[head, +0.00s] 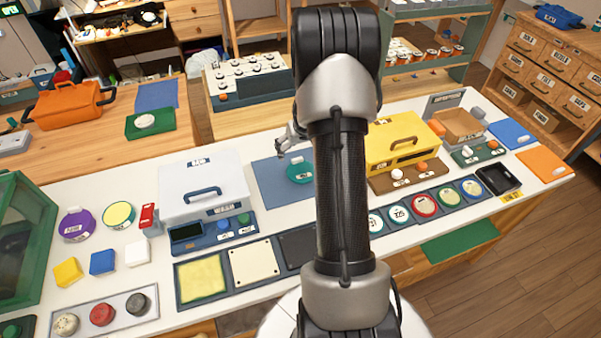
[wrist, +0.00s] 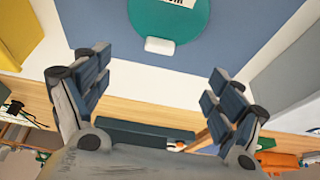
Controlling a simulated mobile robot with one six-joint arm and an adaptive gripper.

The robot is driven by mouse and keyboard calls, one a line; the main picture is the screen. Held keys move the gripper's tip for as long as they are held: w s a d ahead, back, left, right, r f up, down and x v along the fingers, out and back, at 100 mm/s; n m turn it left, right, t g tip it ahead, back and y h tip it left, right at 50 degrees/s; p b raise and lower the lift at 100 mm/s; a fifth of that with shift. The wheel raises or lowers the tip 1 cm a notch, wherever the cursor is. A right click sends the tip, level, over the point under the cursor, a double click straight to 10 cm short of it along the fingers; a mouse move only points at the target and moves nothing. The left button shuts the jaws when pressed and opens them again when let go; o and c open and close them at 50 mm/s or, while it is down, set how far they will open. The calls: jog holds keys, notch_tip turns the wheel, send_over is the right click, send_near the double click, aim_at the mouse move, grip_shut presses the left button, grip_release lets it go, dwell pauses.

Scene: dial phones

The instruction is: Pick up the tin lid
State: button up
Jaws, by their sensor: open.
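A teal round lid (head: 300,171) with a white tab lies on a blue-grey mat (head: 268,187); it looks like the tin lid, but its label is too small to read. My arm covers part of the mat and may hide the lid's right edge. In the wrist view the lid (wrist: 168,18) is cut off by the top edge, with its white tab toward my gripper. My gripper (wrist: 157,82) is open and empty, its two fingers wide apart. In the head view my gripper (head: 290,139) is at the mat's far edge, apart from the lid.
A white box (head: 203,182) with a handle stands left of the mat. A yellow box (head: 402,135) stands to its right, behind my arm. Purple (head: 76,225) and yellow (head: 118,214) round pieces lie further left. Flat panels and dials line the front. A wooden bench stands behind.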

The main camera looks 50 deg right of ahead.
aim_at(297, 158)
jog(key=x, duration=0.1)
jog(key=b+x, duration=0.1)
jog(key=x, duration=0.1)
jog(key=b+x, duration=0.1)
jog(key=x, duration=0.1)
jog(key=shift+s+f, duration=0.3)
jog(key=shift+w+d+f, duration=0.15)
jog(key=shift+w+f, duration=0.1)
jog(key=shift+f, duration=0.1)
jog(key=shift+c, duration=0.2)
jog(key=c, duration=1.8)
jog(key=shift+r, duration=0.15)
